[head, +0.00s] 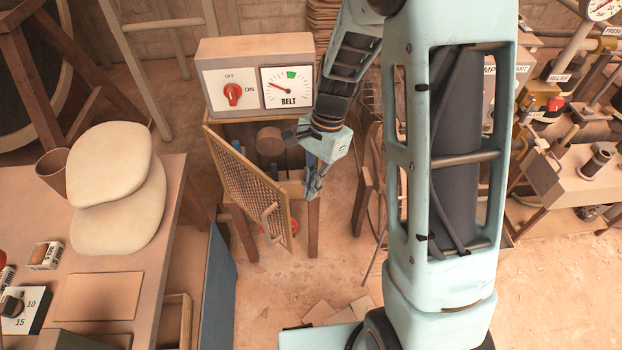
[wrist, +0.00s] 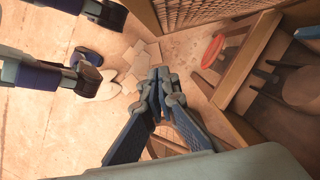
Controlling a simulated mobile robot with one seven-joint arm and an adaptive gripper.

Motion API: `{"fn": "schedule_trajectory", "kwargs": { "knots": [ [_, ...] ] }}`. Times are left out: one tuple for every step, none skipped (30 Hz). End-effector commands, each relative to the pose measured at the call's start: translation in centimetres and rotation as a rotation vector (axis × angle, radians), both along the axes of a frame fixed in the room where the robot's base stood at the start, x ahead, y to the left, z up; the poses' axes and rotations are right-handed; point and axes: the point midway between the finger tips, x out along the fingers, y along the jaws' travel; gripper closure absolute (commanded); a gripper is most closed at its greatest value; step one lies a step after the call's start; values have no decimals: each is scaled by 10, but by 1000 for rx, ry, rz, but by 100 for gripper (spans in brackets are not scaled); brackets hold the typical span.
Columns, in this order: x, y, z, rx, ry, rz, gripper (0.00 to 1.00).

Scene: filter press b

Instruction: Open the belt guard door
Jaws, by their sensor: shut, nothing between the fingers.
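The belt guard door (head: 247,186) is a mesh panel in a yellowish wooden frame below the belt box. It stands ajar, swung out from the housing (head: 312,212), with a gap on its right side. A pale handle (head: 269,222) is on its outer face. My gripper (head: 313,192) is shut and empty, to the right of the door's free edge, near the opening. In the wrist view the shut fingertips (wrist: 160,76) point towards the floor, and the mesh door (wrist: 205,10) shows at the top, apart from them.
The belt box (head: 254,78) has a red switch knob (head: 233,94) and a gauge (head: 287,87). A workbench (head: 178,200) with sacks stands left. A chair-like wooden frame (head: 361,180) stands right. The floor in front is mostly clear.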

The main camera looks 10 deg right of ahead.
Motion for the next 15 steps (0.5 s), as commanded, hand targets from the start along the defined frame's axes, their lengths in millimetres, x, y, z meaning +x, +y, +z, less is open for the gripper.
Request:
{"fn": "schedule_trajectory", "kwargs": {
  "knots": [
    [-3, 2, -15, -1, 6, 1, 100],
    [-4, 3, -21, -1, 6, 1, 100],
    [-6, 5, -29, -1, 6, 1, 100],
    [-6, 6, -35, 0, 5, 1, 100],
    [-7, 7, -41, 0, 5, 2, 100],
    [-9, 9, -48, 0, 5, 3, 100],
    [-12, 13, -47, 0, 2, 6, 100],
    [-15, 18, -44, 0, 1, 6, 100],
    [-19, 23, -44, 0, 0, 7, 100],
    [-21, 26, -44, 0, 0, 7, 100],
    [-23, 28, -44, 0, -1, 6, 100],
    [-26, 31, -44, -1, -1, 5, 100],
    [-28, 33, -44, 0, 0, 4, 100],
    [-29, 35, -44, -1, 1, 4, 100],
    [-31, 37, -44, -1, 1, 4, 100]
  ]
}}
